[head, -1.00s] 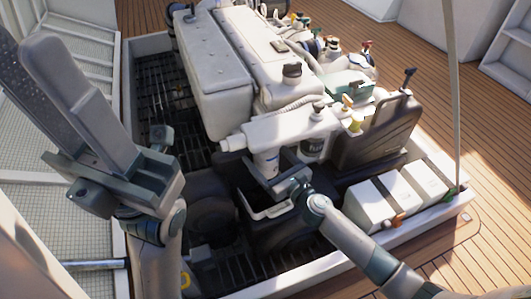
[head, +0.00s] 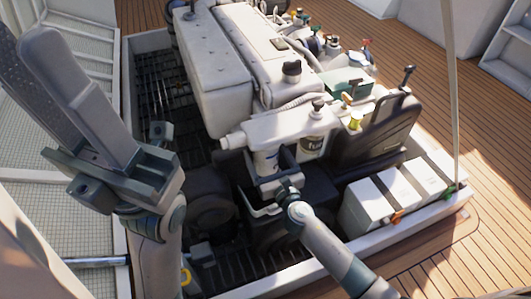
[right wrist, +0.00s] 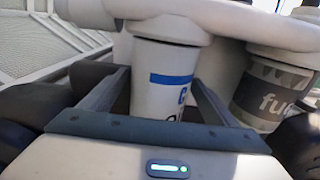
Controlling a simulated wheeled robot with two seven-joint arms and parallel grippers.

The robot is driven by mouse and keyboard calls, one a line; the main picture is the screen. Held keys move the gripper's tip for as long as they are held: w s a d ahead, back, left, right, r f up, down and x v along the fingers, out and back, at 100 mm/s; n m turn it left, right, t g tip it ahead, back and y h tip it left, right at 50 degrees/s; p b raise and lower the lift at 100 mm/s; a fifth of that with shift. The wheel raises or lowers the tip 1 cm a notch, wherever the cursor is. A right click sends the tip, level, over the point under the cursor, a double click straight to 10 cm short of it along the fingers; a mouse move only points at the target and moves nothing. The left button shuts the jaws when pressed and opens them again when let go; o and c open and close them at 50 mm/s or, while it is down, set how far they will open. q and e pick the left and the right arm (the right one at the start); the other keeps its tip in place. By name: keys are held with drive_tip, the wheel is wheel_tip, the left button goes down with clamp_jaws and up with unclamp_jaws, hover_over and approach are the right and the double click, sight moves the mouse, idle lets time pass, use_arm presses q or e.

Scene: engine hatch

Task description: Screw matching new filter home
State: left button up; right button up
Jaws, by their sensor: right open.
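A white filter with a blue band (right wrist: 172,82) hangs upright under the pale engine housing; it also shows in the head view (head: 265,163). My right gripper (right wrist: 163,90) is open, with one finger on each side of this filter. I cannot tell whether either finger touches it. A second filter with a grey label reading "fu" (right wrist: 268,92) hangs to its right, outside the fingers; it also shows in the head view (head: 312,147). My left gripper (head: 60,85) is raised at the left, away from the filters; its finger gap is not clear.
The engine block (head: 225,70) fills the middle of the hatch. White boxes (head: 395,195) stand at the right, near the hatch rim (head: 275,270). A pale bent bar (head: 262,211) lies below the filter. Dark grating (head: 155,95) lies left of the engine.

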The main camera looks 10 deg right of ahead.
drive_tip(key=shift+m+h, duration=0.5)
drive_tip(key=shift+h, duration=0.3)
drive_tip(key=shift+m+h+b, duration=0.3)
drive_tip(key=shift+m+h, duration=0.5)
drive_tip(key=shift+h, duration=0.5)
drive_tip(key=shift+c, duration=0.3)
drive_tip(key=c, duration=1.3)
drive_tip(key=shift+d+r+n+y+p, duration=0.15)
drive_tip(key=shift+n+y+p, duration=0.65)
drive_tip(key=shift+y, duration=0.3)
drive_tip(key=shift+c, duration=0.2)
drive_tip(key=shift+n+y, duration=0.6)
drive_tip(key=shift+y, duration=0.5)
